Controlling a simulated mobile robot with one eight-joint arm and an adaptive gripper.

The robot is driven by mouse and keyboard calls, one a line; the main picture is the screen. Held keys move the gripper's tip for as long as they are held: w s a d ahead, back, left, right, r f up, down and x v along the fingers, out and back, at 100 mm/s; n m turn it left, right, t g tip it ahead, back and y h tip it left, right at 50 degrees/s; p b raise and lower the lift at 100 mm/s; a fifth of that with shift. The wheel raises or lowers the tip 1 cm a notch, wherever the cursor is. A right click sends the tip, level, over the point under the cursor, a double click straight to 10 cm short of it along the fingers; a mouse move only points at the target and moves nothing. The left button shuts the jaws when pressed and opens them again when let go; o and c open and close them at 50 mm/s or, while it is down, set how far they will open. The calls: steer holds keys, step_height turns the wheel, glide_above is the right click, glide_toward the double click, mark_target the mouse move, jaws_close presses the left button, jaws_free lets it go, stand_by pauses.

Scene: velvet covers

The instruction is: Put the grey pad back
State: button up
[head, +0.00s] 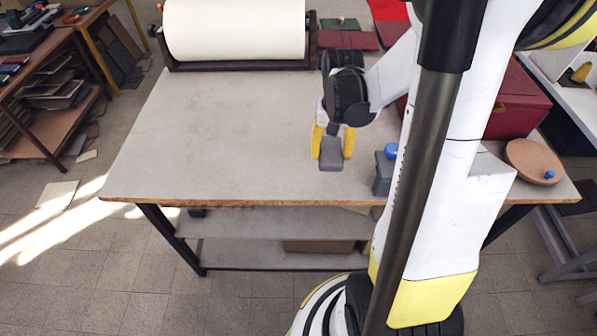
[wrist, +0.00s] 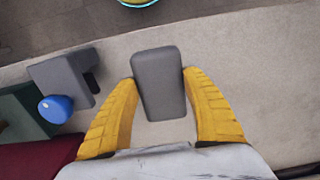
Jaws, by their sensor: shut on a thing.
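The grey pad (head: 331,153) is a small rounded block between the yellow fingers of my gripper (head: 333,146). My gripper is shut on it, over the front middle of the table. In the wrist view the pad (wrist: 160,84) stands out beyond the fingertips (wrist: 160,82). I cannot tell whether its underside touches the table. To its right in the head view is a grey block (head: 382,174) with a blue knob (head: 391,151), partly hidden by my arm. In the wrist view this block (wrist: 63,78) is on the left, apart from the pad.
The table (head: 220,130) is clear left of my gripper. A cream roll (head: 235,30) lies in a dark frame at the back. Dark red boards (head: 345,40) lie beside it. A red box (head: 515,105) and a round tan disc (head: 530,160) are at the right.

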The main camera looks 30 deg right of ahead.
steer(key=b, duration=0.2)
glide_above(298, 177)
step_height(298, 177, down, 6)
steer(key=shift+r, duration=0.25)
step_height(298, 177, down, 4)
steer(key=shift+r+b, duration=0.1)
steer(key=shift+b, duration=0.65)
steer(key=shift+s, duration=0.1)
steer(key=shift+c, duration=0.5)
steer(key=o, duration=1.1)
